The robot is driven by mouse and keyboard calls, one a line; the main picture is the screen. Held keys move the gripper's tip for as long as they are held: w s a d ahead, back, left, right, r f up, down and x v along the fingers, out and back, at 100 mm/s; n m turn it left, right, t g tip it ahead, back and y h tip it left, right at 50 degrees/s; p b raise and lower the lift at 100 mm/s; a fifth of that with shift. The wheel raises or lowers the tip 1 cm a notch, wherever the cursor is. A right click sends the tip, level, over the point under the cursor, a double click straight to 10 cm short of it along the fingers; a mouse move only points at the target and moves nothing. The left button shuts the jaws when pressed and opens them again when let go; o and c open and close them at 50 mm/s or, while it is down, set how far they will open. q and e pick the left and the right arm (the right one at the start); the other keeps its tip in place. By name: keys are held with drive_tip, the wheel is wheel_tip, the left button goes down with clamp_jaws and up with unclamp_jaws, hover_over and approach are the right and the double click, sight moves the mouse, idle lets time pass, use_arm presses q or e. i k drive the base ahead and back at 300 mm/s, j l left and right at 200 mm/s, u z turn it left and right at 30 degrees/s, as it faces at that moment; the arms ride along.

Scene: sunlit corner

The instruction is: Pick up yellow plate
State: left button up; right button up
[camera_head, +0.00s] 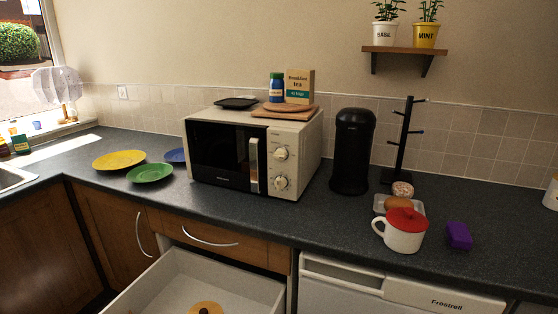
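The yellow plate (119,160) lies flat on the dark countertop at the left, near the corner. A green plate (150,173) lies just to its right and nearer the counter's front edge. A blue plate (175,155) lies behind the green one, partly hidden by the microwave. Nothing rests on the yellow plate. Neither of my grippers shows in the head view.
A microwave (250,152) stands right of the plates. An open drawer (195,283) juts out below the counter (295,220). A sink (14,178) is at far left. A black canister (352,150) and a red-lidded white mug (401,232) stand farther right.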

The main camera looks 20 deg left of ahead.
sight(120, 159)
drive_tip(key=k+l+u, duration=0.15)
drive_tip(key=u, duration=1.7)
